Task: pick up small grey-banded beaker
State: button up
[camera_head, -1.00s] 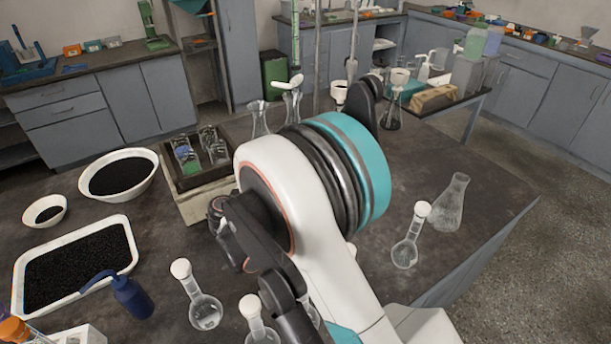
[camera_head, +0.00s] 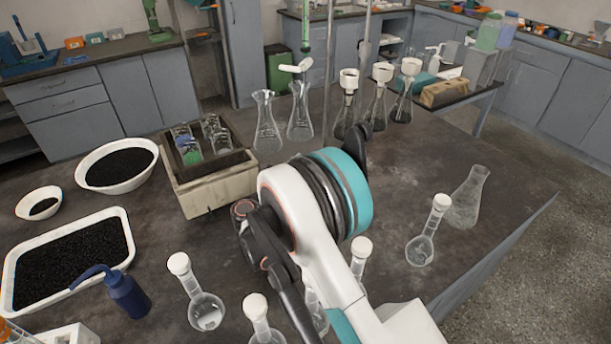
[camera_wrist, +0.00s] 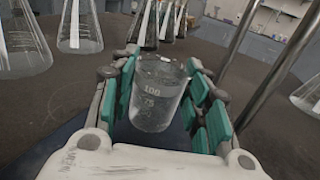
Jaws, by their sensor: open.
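A clear small beaker (camera_wrist: 157,97) with white marks reading 100 and 75 stands between the fingers of my gripper (camera_wrist: 163,68) in the wrist view. The teal-padded fingers are open, one on each side of it. I cannot tell whether either pad touches the glass, and no grey band shows clearly. In the head view my own arm hides the fingertips and this beaker.
A wooden box (camera_head: 212,190) holding several small beakers stands left of my arm. Conical flasks (camera_head: 267,130) and funnel-topped flasks (camera_head: 378,105) stand behind. Round flasks (camera_head: 205,310) stand in front. Metal poles (camera_wrist: 270,70) rise close on the right in the wrist view.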

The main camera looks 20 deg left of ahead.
jog(key=b+x, duration=0.1)
jog(key=x, duration=0.4)
jog(key=shift+w+d+b, duration=0.15)
jog(key=shift+w+b, duration=0.2)
jog(key=shift+b, duration=0.05)
jog(key=c, duration=0.9)
grip_shut()
